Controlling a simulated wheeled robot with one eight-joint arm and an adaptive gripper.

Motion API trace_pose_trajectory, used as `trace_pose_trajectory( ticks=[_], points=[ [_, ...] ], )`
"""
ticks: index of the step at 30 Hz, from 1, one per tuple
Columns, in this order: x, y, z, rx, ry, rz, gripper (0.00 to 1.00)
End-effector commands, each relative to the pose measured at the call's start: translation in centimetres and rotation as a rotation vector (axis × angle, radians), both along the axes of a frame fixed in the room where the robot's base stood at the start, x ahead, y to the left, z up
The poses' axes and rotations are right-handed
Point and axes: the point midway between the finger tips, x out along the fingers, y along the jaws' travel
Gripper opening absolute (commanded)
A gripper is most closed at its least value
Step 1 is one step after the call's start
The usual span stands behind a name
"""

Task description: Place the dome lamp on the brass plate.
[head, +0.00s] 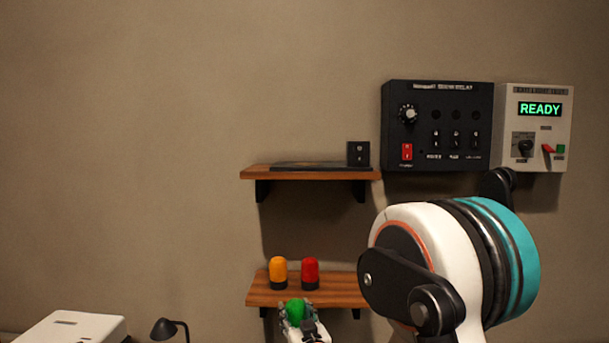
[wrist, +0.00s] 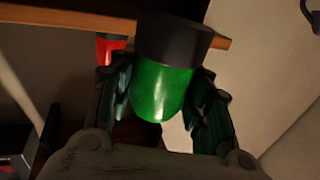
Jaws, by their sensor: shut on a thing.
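A green dome lamp (wrist: 162,90) with a black base is between the two fingers of my gripper (wrist: 165,110) in the wrist view. The gripper is shut on its green dome, and the black base lies toward the top of that picture. In the head view the green dome (head: 296,310) shows in my gripper (head: 299,322), just in front of the lower shelf. An orange dome lamp (head: 278,273) and a red dome lamp (head: 310,273) stand upright on that shelf. The red lamp also shows in the wrist view (wrist: 109,46). I cannot make out a brass plate.
The wooden lower shelf (head: 340,287) has bare room right of the red lamp. The upper shelf (head: 320,174) holds a dark flat item and a small black box (head: 358,153). A black control panel (head: 437,125) and a white READY box (head: 540,127) hang at right.

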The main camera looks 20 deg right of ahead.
Motion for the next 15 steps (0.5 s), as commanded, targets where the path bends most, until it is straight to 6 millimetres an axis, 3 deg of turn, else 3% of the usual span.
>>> trace_pose_trajectory(
  ticks=[1, 15],
  points=[
    [0.0, 0.0, 1.7, 0.0, 0.0, 0.0, 0.15],
    [0.0, 0.0, 11.4, 0.0, 0.0, 0.0, 0.15]
  ],
)
